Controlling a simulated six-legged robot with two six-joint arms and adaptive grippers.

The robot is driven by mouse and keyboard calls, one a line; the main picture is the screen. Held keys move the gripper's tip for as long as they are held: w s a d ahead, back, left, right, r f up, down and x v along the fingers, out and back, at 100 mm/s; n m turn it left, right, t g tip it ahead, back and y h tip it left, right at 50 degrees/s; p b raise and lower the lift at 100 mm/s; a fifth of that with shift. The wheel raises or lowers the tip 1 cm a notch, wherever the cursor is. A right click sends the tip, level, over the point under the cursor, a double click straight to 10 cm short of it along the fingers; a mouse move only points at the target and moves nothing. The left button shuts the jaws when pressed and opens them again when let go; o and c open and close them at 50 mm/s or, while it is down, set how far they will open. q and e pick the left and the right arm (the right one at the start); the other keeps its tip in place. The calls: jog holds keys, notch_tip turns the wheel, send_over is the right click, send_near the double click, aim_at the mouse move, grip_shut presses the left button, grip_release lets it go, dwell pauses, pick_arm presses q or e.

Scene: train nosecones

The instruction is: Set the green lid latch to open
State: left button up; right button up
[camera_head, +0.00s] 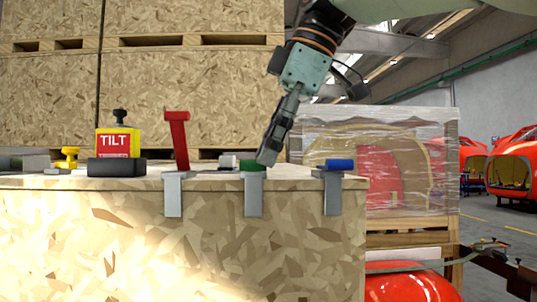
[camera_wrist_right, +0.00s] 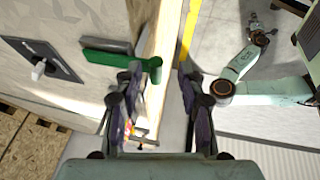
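The green lid latch (camera_head: 252,165) sits on a grey metal bracket (camera_head: 254,196) at the front edge of the wooden crate's lid. Its handle lies low, unlike the raised red one. In the right wrist view the green latch (camera_wrist_right: 108,50) is a bar ending in a round knob (camera_wrist_right: 154,70). My right gripper (camera_head: 266,156) reaches down from the upper right, its tips beside the green latch. In the wrist view its fingers (camera_wrist_right: 162,84) are apart, with the knob by the left fingertip; contact cannot be told. My left gripper is not in view.
A red latch (camera_head: 179,140) stands upright to the left; a blue latch (camera_head: 340,165) lies low to the right. A yellow TILT box (camera_head: 118,143) and a yellow knob (camera_head: 69,156) stand further left. Stacked crates (camera_head: 190,95) rise behind; a wrapped crate (camera_head: 380,165) stands back right.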

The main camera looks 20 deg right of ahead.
jog(key=shift+w+a+f, duration=0.5)
jog(key=shift+w+f, duration=0.05)
jog(key=shift+w, duration=0.15)
jog(key=shift+s+d, duration=0.15)
jog(key=shift+s, duration=0.15)
jog(key=shift+c, duration=0.2)
jog(key=shift+s+d+r, duration=0.15)
jog(key=shift+s, duration=0.1)
jog(key=c, duration=0.3)
jog(key=shift+w, duration=0.4)
jog(key=c, duration=0.5)
jog(key=shift+s, duration=0.15)
grip_shut()
